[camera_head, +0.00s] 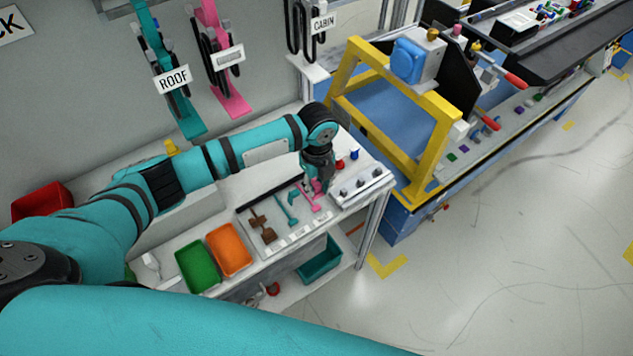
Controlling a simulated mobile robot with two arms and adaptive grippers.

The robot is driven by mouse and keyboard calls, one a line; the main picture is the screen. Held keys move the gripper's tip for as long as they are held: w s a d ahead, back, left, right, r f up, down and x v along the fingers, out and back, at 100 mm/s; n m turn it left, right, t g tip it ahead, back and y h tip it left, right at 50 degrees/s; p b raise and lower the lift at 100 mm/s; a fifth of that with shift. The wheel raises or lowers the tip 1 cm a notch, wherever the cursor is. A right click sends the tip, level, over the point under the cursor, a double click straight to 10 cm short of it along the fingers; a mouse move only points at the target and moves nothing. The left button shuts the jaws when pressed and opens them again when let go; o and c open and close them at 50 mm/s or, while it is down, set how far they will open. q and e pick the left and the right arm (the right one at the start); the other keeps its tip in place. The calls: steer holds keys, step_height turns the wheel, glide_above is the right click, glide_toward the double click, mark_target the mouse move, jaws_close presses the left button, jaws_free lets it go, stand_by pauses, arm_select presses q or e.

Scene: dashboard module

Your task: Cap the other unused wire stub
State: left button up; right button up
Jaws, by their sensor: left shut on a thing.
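My left gripper (318,182) reaches down over the right end of a tool tray (262,250) on the white bench. It is shut on a small pink tool (314,203), whose lower part shows at the tray. I cannot tell whether the tool still touches the tray. A teal tool (287,209) and a brown tool (262,227) lie to the left in the tray. No wire stub or cap can be made out for certain at this size. My right gripper is out of view.
A green bin (197,268) and an orange bin (229,249) stand left of the tray. A pale block with dark knobs (361,186) sits at the bench's right end, with red and blue pieces (354,155) behind it. A yellow frame (436,150) stands close to the right.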

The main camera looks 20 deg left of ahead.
arm_select(q)
steer(key=b, duration=0.3)
glide_above(317, 208)
steer(key=shift+f, duration=2.85)
steer(key=shift+p, duration=0.75)
steer(key=shift+f+b, duration=0.85)
steer(key=shift+f, duration=0.35)
steer(key=shift+r, duration=0.15)
steer(key=shift+r+p, duration=0.8)
steer(key=shift+p, duration=0.25)
steer(key=shift+p, duration=0.5)
steer(key=shift+f+b, duration=0.55)
steer(key=shift+f, duration=0.2)
stand_by(0.4)
